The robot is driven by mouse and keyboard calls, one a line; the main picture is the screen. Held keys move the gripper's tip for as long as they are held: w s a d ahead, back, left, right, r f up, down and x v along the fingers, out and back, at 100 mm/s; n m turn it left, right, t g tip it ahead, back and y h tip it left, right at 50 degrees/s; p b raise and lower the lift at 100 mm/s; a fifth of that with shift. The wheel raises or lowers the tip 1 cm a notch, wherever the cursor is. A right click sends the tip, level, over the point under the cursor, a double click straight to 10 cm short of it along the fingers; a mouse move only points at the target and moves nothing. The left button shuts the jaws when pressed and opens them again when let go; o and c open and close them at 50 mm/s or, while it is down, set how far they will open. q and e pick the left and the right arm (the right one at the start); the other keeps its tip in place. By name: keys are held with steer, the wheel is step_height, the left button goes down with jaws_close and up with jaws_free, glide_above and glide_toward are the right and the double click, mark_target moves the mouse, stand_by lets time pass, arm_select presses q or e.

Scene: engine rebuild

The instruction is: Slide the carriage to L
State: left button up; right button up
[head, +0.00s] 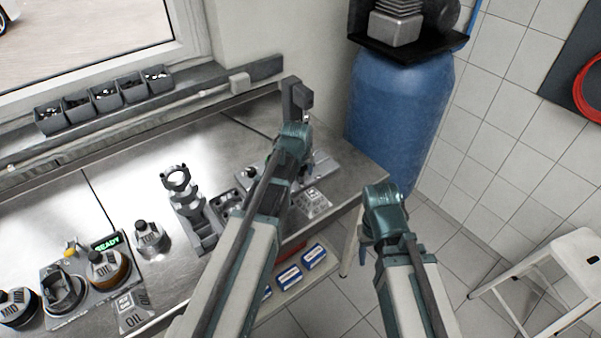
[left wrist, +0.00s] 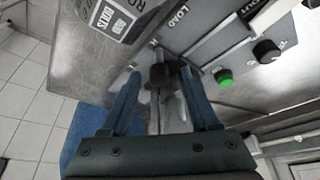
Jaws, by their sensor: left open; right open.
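A grey machine (head: 297,98) with an upright post stands at the right end of the steel bench. My left gripper (head: 306,168) is over its base and hides much of it. In the left wrist view, my open left gripper (left wrist: 165,88) has its two blue fingers on either side of a dark round knob (left wrist: 160,76). I cannot tell whether they touch it. The panel (left wrist: 197,62) beside it bears the word LOAD, a green button (left wrist: 223,77) and a black dial (left wrist: 266,51). The carriage itself is not clearly distinguishable. My right gripper (head: 366,235) is open, off the bench's edge.
Grey holders (head: 190,212), an oil station (head: 75,290) and bottles are left. A blue tank (head: 398,105) stands behind, a white stool (head: 570,255) at right.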

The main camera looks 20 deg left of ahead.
arm_select(q)
jaws_close()
stand_by(1.4)
